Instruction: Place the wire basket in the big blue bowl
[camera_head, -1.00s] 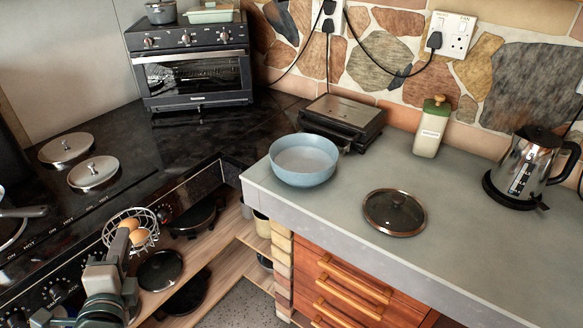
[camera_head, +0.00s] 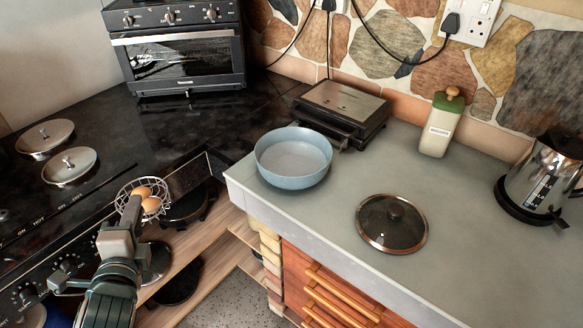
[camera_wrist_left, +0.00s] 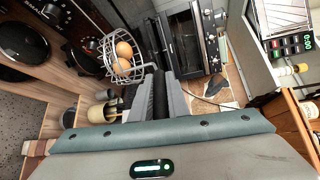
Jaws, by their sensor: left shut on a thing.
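My left gripper (camera_head: 134,207) is shut on the rim of the wire basket (camera_head: 128,189) and holds it in the air in front of the stove edge. Brown eggs (camera_head: 150,203) lie in the basket. In the left wrist view the basket (camera_wrist_left: 112,50) hangs at the tips of the left gripper (camera_wrist_left: 158,72), with the eggs (camera_wrist_left: 123,49) inside. The big blue bowl (camera_head: 292,177) stands upright and looks empty on the grey counter's left corner, right of the basket and apart from it. My right gripper is out of view.
A glass lid (camera_head: 391,223) lies on the counter (camera_head: 460,262) right of the bowl. A grill (camera_head: 340,112) is behind the bowl, with a green-topped jar (camera_head: 440,124) and kettle (camera_head: 545,180) farther right. Low shelves (camera_head: 205,250) with pans lie below the basket.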

